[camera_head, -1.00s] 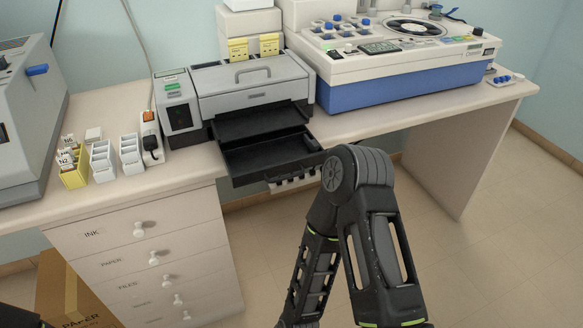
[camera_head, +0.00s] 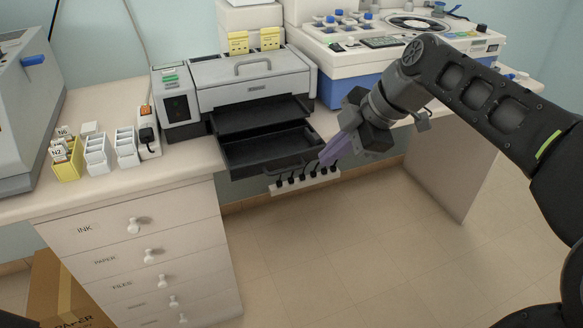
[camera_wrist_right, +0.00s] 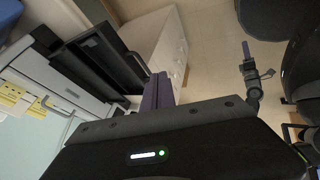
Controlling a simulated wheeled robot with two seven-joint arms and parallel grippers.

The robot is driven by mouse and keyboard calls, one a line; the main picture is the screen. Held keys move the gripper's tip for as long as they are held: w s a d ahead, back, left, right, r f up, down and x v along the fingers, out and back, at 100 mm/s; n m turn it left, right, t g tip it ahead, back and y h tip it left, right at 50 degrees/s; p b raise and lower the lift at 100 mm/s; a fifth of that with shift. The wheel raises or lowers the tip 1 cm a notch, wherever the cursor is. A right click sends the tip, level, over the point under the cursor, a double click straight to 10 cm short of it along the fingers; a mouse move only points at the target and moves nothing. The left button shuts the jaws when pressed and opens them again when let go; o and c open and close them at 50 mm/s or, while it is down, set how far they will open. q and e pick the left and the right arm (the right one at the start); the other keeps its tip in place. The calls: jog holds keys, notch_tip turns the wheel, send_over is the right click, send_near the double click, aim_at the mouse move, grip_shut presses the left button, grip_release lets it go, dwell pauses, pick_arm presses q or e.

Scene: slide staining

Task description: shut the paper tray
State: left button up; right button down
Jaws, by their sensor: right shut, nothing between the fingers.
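The printer (camera_head: 255,88) stands on the counter, grey with a handle on its lid. Its black paper tray (camera_head: 268,150) is pulled out at the front and sticks out past the counter edge, under a black upper tray (camera_head: 262,113). The open paper tray also shows in the right wrist view (camera_wrist_right: 122,55). My right gripper (camera_head: 328,158) is shut and empty, its purple fingers close to the right front corner of the tray. I cannot tell if they touch it. In the right wrist view its fingers (camera_wrist_right: 156,92) point toward the tray. My left gripper is not clearly visible in the head view.
A power strip (camera_head: 305,181) with several black plugs hangs below the tray. A large blue-and-white machine (camera_head: 340,88) stands right of the printer. Small slide boxes (camera_head: 97,150) stand to the left. Drawers (camera_head: 145,250) are below; open floor lies in front.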

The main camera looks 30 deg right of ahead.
aim_at(299, 166)
jog(key=shift+n, duration=0.4)
jog(key=shift+w+a+f+p, duration=0.2)
jog(key=shift+w+a+f, duration=0.3)
jog(key=shift+w+f, duration=0.8)
jog(key=shift+w+a+f+p, duration=0.2)
jog(key=shift+w+a+f, duration=0.25)
jog(key=shift+w+f, duration=0.75)
jog(key=shift+w+a+f+p, duration=0.2)
jog(key=shift+w+a+f, duration=0.3)
jog(key=shift+w+f, duration=0.8)
jog(key=shift+s, duration=0.1)
jog(key=w, duration=0.3)
jog(key=w+p, duration=0.1)
jog(key=w, duration=0.6)
jog(key=shift+w+d, duration=0.35)
jog(key=shift+d, duration=0.05)
jog(key=shift+a, duration=0.1)
